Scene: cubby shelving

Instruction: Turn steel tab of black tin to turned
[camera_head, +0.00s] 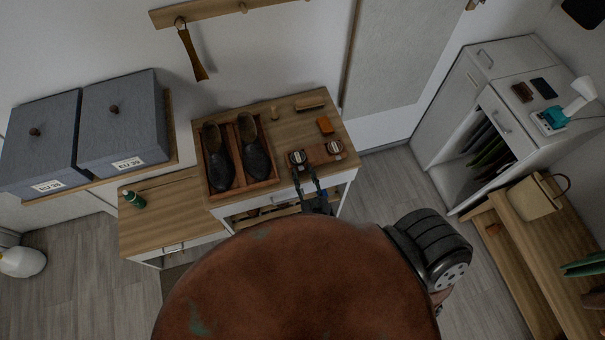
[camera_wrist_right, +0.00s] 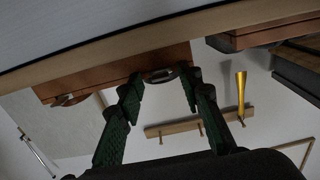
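A round black tin (camera_head: 297,158) with a pale lid stands on a brown board (camera_head: 318,154) near the front edge of the wooden cabinet top. A second similar round tin (camera_head: 334,147) stands to its right on the board. My right gripper (camera_head: 306,180) is just in front of the left tin, fingers pointing at it. In the right wrist view the gripper (camera_wrist_right: 160,80) has its fingers apart, with a small round metal piece (camera_wrist_right: 160,75) showing at the board's edge between the tips. Whether a finger touches it is unclear. The steel tab cannot be made out clearly. My left gripper is out of view.
A tray (camera_head: 268,183) with two dark shoes stands left of the tins. An orange block (camera_head: 325,125) and a brush (camera_head: 310,103) lie behind them. A green bottle (camera_head: 133,198) stands on the lower top at left. Some wood right of the tins is bare.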

